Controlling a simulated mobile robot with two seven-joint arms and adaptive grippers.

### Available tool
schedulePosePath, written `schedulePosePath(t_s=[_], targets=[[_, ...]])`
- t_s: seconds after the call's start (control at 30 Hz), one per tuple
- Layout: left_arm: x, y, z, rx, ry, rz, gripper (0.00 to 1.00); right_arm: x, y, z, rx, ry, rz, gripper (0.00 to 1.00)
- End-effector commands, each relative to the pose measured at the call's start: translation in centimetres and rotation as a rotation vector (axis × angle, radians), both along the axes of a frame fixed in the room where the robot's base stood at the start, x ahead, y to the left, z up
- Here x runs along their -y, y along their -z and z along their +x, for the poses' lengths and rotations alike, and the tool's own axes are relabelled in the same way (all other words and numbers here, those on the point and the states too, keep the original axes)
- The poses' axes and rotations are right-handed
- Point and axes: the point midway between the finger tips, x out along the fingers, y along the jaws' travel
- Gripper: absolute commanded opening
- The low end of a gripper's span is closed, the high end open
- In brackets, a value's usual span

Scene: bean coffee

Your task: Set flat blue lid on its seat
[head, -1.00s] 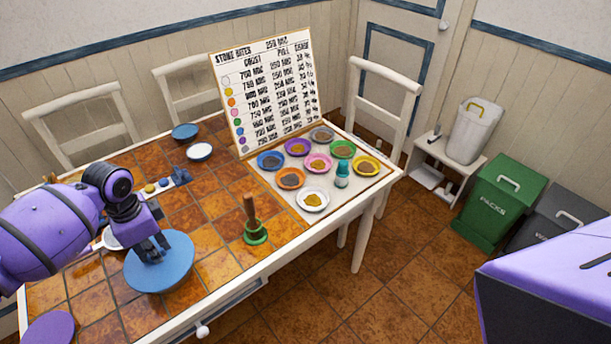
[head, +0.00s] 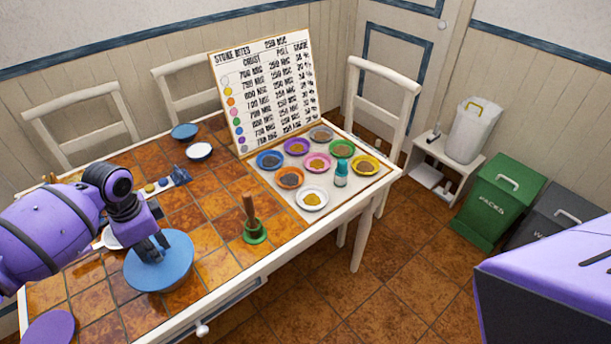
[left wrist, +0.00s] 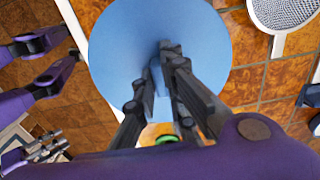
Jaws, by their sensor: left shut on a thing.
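The flat blue lid (head: 170,272) is a round disc, low over the tiled table at the left of the head view. My left gripper (head: 152,247) is above it, shut on its middle. In the left wrist view the lid (left wrist: 120,50) fills the top centre, and the fingers (left wrist: 160,80) close on a small blue grip at its centre. What lies under the lid is hidden, and I cannot tell whether it touches anything below. No seat can be made out.
A wooden-handled tool with a green base (head: 255,233) stands right of the lid. A mesh sieve (left wrist: 285,10) lies beside it. Colored bowls (head: 290,177) and a price board (head: 268,90) are at the table's right end. Tiles (head: 215,205) behind the lid are bare.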

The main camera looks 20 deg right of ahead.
Motion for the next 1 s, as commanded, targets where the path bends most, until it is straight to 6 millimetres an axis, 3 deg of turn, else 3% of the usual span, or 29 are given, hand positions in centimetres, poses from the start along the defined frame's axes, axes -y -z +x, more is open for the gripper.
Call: schedulePosePath(t_s=[0.47,0.5,0.67,1.0], targets=[[-0.01,0.51,-0.3,-0.009,0.0,0.001,0.0,-0.22,0.02,0.16,0.002,0.004,0.005,0.37],[-0.02,0.52,-0.31,-0.009,0.0,0.001,0.13,-0.21,0.02,0.16,0.002,0.004,0.005,0.37],[-0.02,0.53,-0.31,-0.009,0.0,0.001,0.32,-0.15,0.03,0.14,0.001,0.002,0.003,0.37],[-0.04,0.41,-0.24,-0.007,0.0,0.001,0.32,0.17,0.05,0.04,0.0,-0.007,-0.005,0.37]])
